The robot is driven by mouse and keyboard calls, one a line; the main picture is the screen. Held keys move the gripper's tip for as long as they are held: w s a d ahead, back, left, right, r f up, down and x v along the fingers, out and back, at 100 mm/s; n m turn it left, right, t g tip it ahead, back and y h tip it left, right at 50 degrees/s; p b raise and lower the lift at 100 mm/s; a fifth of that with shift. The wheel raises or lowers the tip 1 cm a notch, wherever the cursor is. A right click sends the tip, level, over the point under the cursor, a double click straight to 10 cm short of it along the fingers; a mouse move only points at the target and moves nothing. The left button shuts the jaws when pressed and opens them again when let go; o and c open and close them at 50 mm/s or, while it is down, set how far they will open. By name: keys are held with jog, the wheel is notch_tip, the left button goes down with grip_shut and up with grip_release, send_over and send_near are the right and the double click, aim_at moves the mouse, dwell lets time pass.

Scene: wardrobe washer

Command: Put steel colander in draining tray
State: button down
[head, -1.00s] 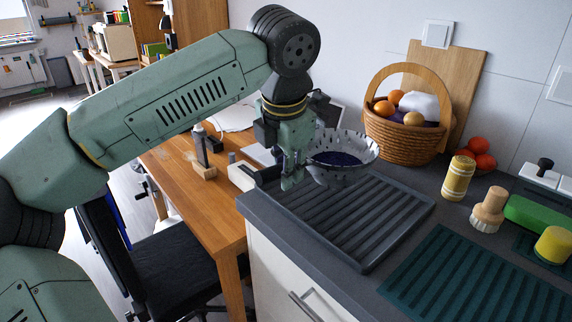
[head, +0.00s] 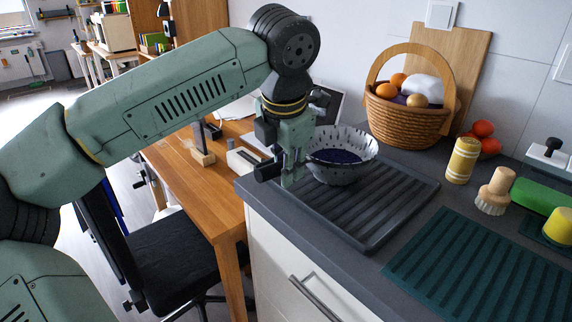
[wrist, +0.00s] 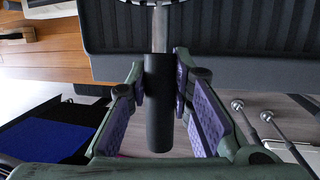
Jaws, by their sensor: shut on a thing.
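The steel colander (head: 330,172), a perforated bowl with a dark blue inside, is upright over the back left part of the draining tray. The grey ribbed draining tray (head: 372,238) lies on the counter, and its edge shows in the wrist view (wrist: 250,62). My gripper (head: 290,178) is at the colander's left side, shut on its black handle (wrist: 158,100). In the wrist view the handle sits between the purple finger pads, and its steel shaft runs up to the colander rim. I cannot tell whether the colander's base touches the tray.
A wicker basket (head: 400,122) of fruit stands behind the tray. A yellow jar (head: 462,160), a wooden brush (head: 494,190) and a teal ribbed mat (head: 480,270) are to the right. A wooden desk (head: 185,185) is at the left, below the counter edge.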

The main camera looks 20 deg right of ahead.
jog(key=shift+f, duration=0.2)
jog(key=c, duration=1.4)
grip_release()
jog(key=shift+o, duration=0.5)
jog(key=shift+o, duration=1.3)
jog(key=shift+r, duration=0.1)
jog(key=v, duration=1.2)
